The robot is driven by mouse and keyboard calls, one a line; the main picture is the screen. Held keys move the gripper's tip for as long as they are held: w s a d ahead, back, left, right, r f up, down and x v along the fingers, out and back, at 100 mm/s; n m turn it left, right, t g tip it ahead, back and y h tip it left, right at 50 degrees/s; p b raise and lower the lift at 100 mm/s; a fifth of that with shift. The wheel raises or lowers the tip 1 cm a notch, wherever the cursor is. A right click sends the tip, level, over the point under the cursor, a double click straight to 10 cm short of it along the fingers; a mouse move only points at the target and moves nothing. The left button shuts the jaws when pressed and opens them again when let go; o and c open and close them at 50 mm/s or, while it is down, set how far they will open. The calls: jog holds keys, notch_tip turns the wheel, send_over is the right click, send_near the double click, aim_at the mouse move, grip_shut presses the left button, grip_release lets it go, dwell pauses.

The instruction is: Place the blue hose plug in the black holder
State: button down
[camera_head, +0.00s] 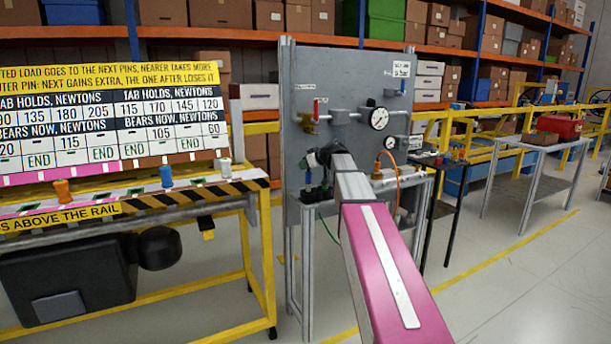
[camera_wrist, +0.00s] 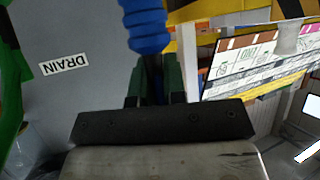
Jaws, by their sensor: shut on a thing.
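The blue hose plug (camera_wrist: 146,30) is a ridged blue piece with a narrower stem. In the wrist view the stem sits between the green fingers of my gripper (camera_wrist: 154,80), which is shut on it. In the head view my gripper (camera_head: 318,160) is at the lower left of the grey panel, mostly hidden by my own arm. Small blue, green and black pieces show below it there, too small to tell apart. I cannot make out the black holder for certain in either view.
The grey panel (camera_head: 350,75) carries a gauge (camera_head: 378,118), valves and an orange hose (camera_head: 394,180). A DRAIN label (camera_wrist: 64,65) and a green hose (camera_wrist: 10,100) show in the wrist view. A striped workbench (camera_head: 190,196) stands at left.

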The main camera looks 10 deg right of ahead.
jog(key=shift+f, duration=1.95)
jog(key=c, duration=1.2)
grip_release()
jog(key=shift+f, duration=0.1)
jog(key=v, duration=1.2)
jog(key=s+a+f+m+g+h, duration=0.2)
jog(key=s+f, duration=0.3)
jog(key=f, duration=0.6)
jog(key=s+a+f+m+g+h, duration=0.1)
jog(key=s+a+f+m+g, duration=0.15)
jog(key=s+f, duration=0.6)
jog(key=s+f+m+g+h, duration=0.1)
jog(key=s+f, duration=0.4)
jog(key=f, duration=0.1)
jog(key=s+a+f+m+g+h, duration=0.1)
jog(key=s+f+g+h, duration=0.1)
jog(key=s+f, duration=0.4)
jog(key=s+f+m+g+h, duration=0.1)
jog(key=s+f+h, duration=0.1)
jog(key=s+f, duration=0.3)
jog(key=shift+s+a+f+m+g, duration=0.1)
jog(key=shift+f+m+g, duration=0.1)
jog(key=shift+f, duration=0.55)
jog(key=shift+s+a+f+m+g, duration=0.1)
jog(key=shift+a+f+m+g, duration=0.05)
jog(key=shift+f, duration=0.6)
